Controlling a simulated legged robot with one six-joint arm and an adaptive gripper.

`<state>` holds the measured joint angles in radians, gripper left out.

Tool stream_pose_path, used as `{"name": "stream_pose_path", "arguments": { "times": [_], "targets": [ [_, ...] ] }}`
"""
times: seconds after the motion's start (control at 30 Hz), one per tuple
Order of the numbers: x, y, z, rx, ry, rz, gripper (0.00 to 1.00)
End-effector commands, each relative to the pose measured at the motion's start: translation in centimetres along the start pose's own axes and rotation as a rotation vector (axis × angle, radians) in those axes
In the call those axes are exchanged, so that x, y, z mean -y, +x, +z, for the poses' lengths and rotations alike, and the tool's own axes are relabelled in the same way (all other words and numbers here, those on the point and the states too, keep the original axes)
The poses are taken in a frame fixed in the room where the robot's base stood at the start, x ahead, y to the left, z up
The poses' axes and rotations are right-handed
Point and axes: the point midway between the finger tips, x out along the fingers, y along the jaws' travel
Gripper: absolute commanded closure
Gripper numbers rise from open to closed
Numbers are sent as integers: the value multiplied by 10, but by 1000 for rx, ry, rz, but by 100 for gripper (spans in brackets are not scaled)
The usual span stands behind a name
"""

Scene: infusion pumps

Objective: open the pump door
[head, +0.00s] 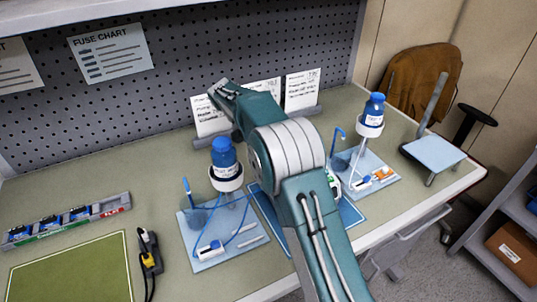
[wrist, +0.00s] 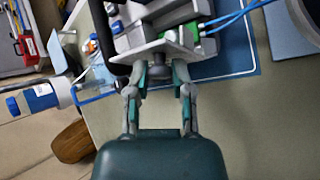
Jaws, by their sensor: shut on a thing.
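The infusion pump shows in the wrist view as a grey and white housing (wrist: 150,24) with a green part (wrist: 192,29) and blue tubes. Its pale front edge (wrist: 150,48) faces my gripper (wrist: 160,75). My gripper's two fingers are closed around a small dark knob-like part (wrist: 158,71) on that front, which may be the door's handle. I cannot make out a gap at the door. In the head view my arm covers most of the pump and my gripper. Only a small white and green piece (head: 333,182) shows at the arm's right side.
A blue mat (head: 268,212) lies under the arm. A light blue tray (head: 202,262) with a blue-capped bottle (head: 224,155) stands left, another bottle (head: 372,112) right. A black and yellow tool (head: 149,255) and a green mat (head: 75,272) lie further left. A pegboard (head: 190,60) stands behind.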

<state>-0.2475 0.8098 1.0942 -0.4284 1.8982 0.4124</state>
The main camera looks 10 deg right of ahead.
Motion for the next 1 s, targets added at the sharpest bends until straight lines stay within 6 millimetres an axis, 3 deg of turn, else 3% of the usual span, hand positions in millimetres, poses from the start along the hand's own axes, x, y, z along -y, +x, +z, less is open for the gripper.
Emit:
{"name": "stream_pose_path", "arguments": {
  "times": [0.53,0.57,0.6,0.63,1.0],
  "targets": [
    [3,1,-3,15,-12,10,100],
    [3,2,-3,15,-12,10,57],
    [3,1,-3,15,-12,10,39],
    [2,1,-3,15,-12,10,35],
    [0,0,-1,13,-8,8,35]
  ]
}}
